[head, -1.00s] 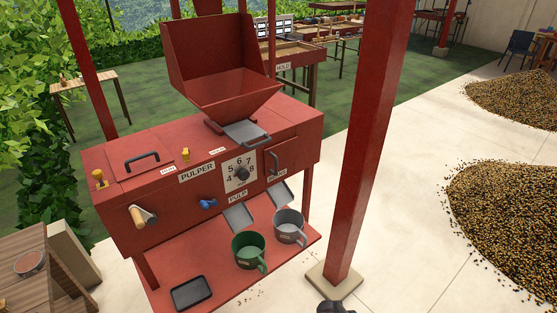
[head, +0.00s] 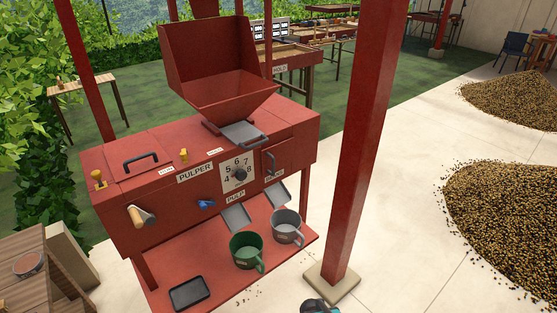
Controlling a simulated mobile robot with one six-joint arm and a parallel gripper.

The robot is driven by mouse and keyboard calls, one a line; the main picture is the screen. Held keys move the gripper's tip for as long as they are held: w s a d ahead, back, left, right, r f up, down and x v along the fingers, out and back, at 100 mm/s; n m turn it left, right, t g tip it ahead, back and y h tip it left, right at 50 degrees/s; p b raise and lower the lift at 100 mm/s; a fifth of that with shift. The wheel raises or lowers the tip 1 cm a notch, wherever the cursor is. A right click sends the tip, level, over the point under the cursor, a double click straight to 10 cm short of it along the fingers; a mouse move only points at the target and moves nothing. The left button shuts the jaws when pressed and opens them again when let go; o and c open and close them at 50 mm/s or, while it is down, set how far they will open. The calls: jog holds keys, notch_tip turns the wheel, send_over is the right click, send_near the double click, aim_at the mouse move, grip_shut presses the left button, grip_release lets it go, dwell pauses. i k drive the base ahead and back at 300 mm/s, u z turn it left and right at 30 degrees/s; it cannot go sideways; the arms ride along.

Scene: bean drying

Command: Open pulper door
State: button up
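The red pulper (head: 150,190) stands in the middle left, with its label on the front. A door (head: 291,153) with a dark upright handle (head: 271,162) is on the right of its front and looks shut. A flat lid (head: 125,172) with a dark handle (head: 140,163) lies closed on the top left. A number dial (head: 240,174) sits left of the door. Only a small dark and teal piece, which looks like part of my arm, shows at the bottom edge. My gripper's fingers are not visible, and nothing touches the door.
A green mug (head: 246,251) and a grey mug (head: 287,227) stand on the pulper's lower shelf, under chutes. A black tray (head: 189,293) lies front left on it. A red post (head: 360,150) stands just right of the pulper. Pale floor is clear before the bean piles (head: 505,215).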

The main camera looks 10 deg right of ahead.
aim_at(282, 159)
jog(key=z, duration=0.05)
jog(key=i, duration=1)
jog(key=u, duration=0.2)
jog(key=k, duration=0.65)
jog(key=u, duration=0.55)
jog(key=k, duration=0.7)
jog(key=u, duration=0.7)
jog(key=i, duration=1.15)
jog(key=z, duration=0.2)
